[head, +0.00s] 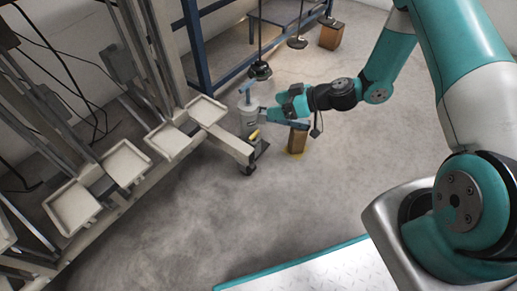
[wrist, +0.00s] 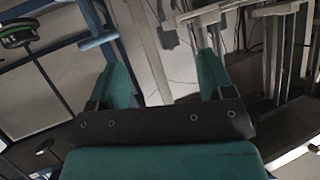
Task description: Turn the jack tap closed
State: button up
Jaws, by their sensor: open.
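A grey upright jack cylinder (head: 249,121) stands on the floor beside the end of a beige frame. It has a blue part (head: 246,89) on top and a small yellow lever (head: 254,134) low on its side. Which of these is the tap I cannot tell for sure. My gripper (head: 265,113) is just right of the cylinder, near its upper half; contact cannot be made out. In the wrist view my gripper (wrist: 160,78) has its two teal fingers wide apart, with nothing held. A pale upright surface (wrist: 145,60) shows beyond and between them.
Beige frames with shallow trays (head: 168,142) fill the left. A blue steel frame (head: 195,45) stands behind the jack. Black round weights hang above (head: 260,71). The floor in front is clear.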

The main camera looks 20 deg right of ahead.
jog(key=s+d+f+m+t+h+b, duration=0.1)
jog(key=d+f+t+b, duration=0.15)
jog(key=f, duration=0.75)
jog(key=s+d+f+m+t+h+b, duration=0.15)
jog(key=d+f, duration=0.25)
jog(key=f, duration=0.5)
jog(key=b, duration=1)
send_near(255, 135)
jog(key=x, duration=0.7)
jog(key=shift+w+f, duration=0.1)
jog(key=shift+f, duration=0.2)
jog(key=shift+w+a+f, duration=0.1)
jog(key=shift+w+a, duration=0.25)
jog(key=shift+w, duration=0.2)
jog(key=shift+c, duration=0.2)
